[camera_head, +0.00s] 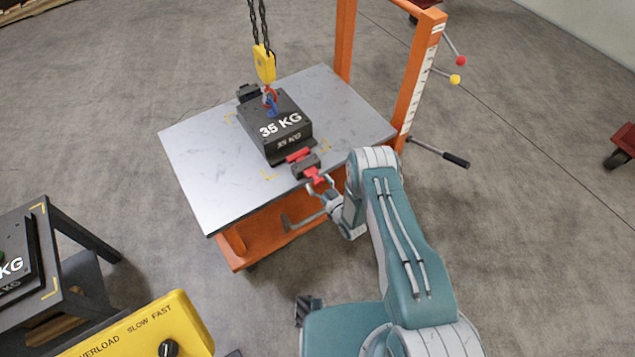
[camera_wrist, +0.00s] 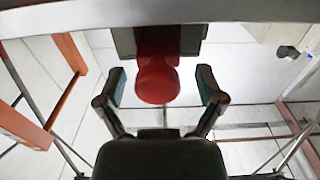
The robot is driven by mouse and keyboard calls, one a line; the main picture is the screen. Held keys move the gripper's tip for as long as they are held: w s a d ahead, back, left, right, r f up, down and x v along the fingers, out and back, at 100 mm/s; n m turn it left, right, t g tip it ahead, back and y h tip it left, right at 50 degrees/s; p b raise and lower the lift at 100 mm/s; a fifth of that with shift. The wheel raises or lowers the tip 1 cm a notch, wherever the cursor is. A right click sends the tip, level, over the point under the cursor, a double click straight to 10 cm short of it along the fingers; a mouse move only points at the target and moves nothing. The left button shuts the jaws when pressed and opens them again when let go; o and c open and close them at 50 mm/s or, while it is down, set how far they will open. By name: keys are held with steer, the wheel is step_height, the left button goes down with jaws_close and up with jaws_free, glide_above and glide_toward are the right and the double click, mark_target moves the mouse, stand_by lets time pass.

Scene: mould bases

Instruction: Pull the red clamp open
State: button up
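The red clamp (camera_head: 313,175) sits at the front edge of the cart's grey top, beside the black 35 KG mould base (camera_head: 277,125). Its red handle sticks out towards my arm, and a red bar lies against the block. In the wrist view the clamp's rounded red end (camera_wrist: 157,82) hangs from a dark mount at the top. My gripper (camera_head: 325,185) is at the handle. In the wrist view my gripper (camera_wrist: 160,86) is open, with one finger on each side of the red end and a visible gap on both sides.
A yellow hook (camera_head: 264,63) on chains hangs over the block. The cart's orange upright frame (camera_head: 415,75) stands at the right, with a lever (camera_head: 440,153) jutting out. A dark table (camera_head: 60,290) and a yellow control box (camera_head: 150,330) are at the lower left.

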steer(key=shift+d, duration=0.2)
steer(key=shift+s+d, duration=0.15)
steer(key=v, duration=1.1)
steer(key=shift+s, duration=0.2)
